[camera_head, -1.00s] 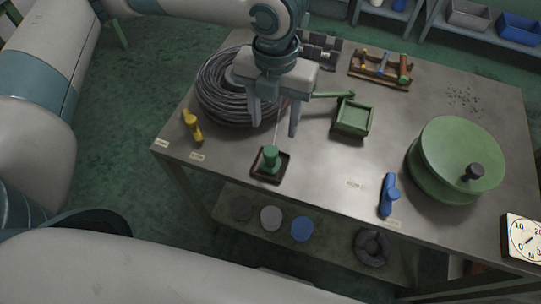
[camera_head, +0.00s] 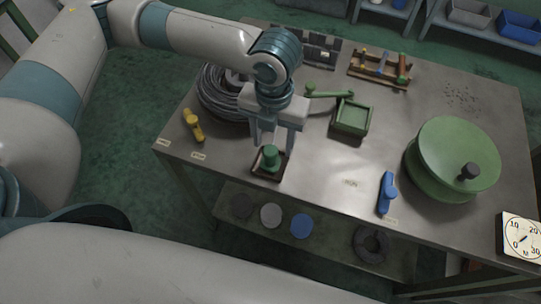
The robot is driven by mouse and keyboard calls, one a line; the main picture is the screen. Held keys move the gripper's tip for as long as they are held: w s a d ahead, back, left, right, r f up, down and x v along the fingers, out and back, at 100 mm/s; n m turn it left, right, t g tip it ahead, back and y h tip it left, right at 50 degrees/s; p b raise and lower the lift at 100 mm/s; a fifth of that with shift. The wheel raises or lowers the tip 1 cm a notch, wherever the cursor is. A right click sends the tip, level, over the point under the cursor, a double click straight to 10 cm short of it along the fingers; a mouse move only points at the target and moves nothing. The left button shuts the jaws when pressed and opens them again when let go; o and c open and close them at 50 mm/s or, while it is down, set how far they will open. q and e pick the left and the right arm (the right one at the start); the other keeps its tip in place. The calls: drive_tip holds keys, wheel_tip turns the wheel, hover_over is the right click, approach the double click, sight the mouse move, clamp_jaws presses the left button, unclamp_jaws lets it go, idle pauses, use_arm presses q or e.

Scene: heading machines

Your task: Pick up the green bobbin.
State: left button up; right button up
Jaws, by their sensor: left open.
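The green bobbin (camera_head: 269,156) stands upright in a small dark square tray (camera_head: 259,172) near the front edge of the table. My left gripper (camera_head: 272,146) is open and points down right at the bobbin. Its fingers appear on either side of the bobbin's upper part, one at the left and one at the right. I cannot tell whether they touch it. My right gripper is not in view.
A wire coil (camera_head: 218,95) lies behind the gripper. A yellow handle (camera_head: 193,126) is at left, a green tray (camera_head: 351,118) and blue handle (camera_head: 387,193) at right. A large green drum (camera_head: 450,160) stands far right. The table (camera_head: 325,170) is clear between them.

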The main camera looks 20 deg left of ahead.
sight(270, 150)
use_arm(q)
drive_tip(key=f, duration=0.1)
drive_tip(key=f+p, duration=0.1)
drive_tip(key=f, duration=0.1)
drive_tip(key=shift+s+a+f, duration=0.15)
drive_tip(key=shift+a+f, duration=0.2)
drive_tip(key=shift+f, duration=0.5)
drive_tip(key=c, duration=1.2)
